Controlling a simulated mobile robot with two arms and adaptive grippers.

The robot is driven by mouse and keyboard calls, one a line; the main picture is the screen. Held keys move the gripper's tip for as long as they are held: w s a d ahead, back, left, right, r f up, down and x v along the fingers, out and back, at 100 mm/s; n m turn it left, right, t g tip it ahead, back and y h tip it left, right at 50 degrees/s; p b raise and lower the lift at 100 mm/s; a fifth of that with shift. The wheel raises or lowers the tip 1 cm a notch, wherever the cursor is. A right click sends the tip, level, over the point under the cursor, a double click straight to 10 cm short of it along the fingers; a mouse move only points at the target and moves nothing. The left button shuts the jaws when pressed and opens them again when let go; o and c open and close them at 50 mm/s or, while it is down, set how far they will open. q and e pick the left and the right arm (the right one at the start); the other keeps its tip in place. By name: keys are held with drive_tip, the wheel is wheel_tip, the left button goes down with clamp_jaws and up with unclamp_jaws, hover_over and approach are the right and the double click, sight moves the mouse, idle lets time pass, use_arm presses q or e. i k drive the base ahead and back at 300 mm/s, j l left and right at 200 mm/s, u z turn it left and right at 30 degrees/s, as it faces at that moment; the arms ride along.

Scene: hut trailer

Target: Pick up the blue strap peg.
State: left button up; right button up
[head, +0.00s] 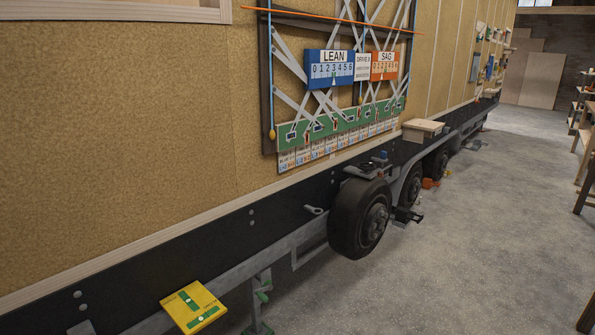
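I cannot clearly make out a blue strap peg. A small blue object (380,156) sits on a dark bracket just above the front wheel, too small to identify. Other tiny blue items (489,66) show on the far part of the trailer wall. Neither of my grippers is in view.
The tan trailer wall (130,130) runs along the left, with a gauge board (330,70), a yellow panel (194,305) and a green jack stand (262,298) low down. Black wheels (358,216) stand out from the chassis. The grey floor (450,270) at right is clear; wooden shelving (585,140) stands at far right.

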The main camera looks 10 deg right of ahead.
sight(383, 156)
drive_tip(key=i+l+u, duration=0.1)
drive_tip(key=i+l, duration=0.85)
drive_tip(key=l, duration=0.2)
drive_tip(key=i+l+u, duration=0.15)
drive_tip(key=i+l, duration=0.3)
drive_tip(key=l, duration=0.15)
